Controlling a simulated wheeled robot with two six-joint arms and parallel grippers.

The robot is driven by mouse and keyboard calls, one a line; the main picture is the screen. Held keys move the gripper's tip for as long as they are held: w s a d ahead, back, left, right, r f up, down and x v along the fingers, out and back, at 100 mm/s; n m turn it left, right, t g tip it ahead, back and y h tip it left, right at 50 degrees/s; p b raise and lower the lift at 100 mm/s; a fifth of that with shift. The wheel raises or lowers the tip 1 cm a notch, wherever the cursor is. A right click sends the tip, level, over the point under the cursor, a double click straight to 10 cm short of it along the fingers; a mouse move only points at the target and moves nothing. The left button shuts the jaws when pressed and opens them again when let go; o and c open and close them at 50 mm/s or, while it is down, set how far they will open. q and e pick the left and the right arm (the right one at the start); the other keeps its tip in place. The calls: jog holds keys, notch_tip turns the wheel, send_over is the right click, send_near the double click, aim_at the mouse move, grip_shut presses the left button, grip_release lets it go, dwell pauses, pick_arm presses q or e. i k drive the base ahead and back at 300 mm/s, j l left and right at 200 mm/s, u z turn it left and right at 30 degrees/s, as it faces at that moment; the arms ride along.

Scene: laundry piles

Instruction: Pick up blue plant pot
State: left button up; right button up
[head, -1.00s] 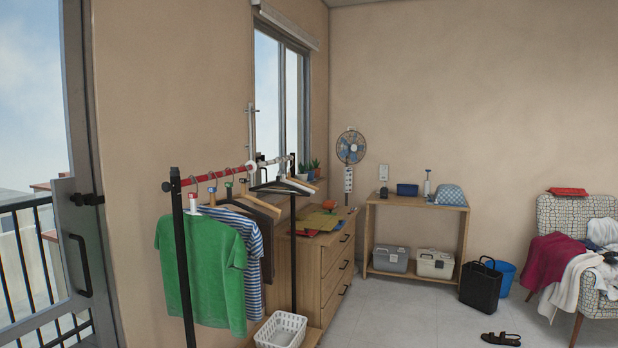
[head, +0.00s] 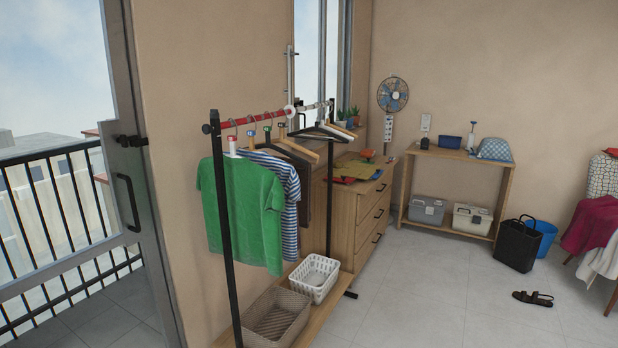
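Two small potted plants stand by the window above the dresser in the head view. The right-hand plant (head: 355,113) seems to sit in a bluish pot, but it is too small to be sure of the colour. The left-hand plant (head: 341,116) is partly behind the clothes rack's end. A dark blue open container (head: 450,141) is on top of the wooden shelf, with no plant visible in it. Neither of my grippers is in view.
A clothes rack (head: 221,200) with hanging shirts stands in front of the wooden dresser (head: 340,225), with baskets on its base. A glass door (head: 130,180) is at left. A black bag (head: 516,245) and sandal (head: 533,298) are at right. The middle floor is clear.

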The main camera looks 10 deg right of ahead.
aim_at(348, 123)
jog(key=i+l+z, duration=0.35)
jog(key=i, duration=0.15)
jog(key=i+l+z, duration=0.2)
jog(key=i+z, duration=0.15)
jog(key=i, duration=0.2)
jog(key=i+l+z, duration=0.1)
jog(key=i+z, duration=0.25)
jog(key=i, duration=2.2)
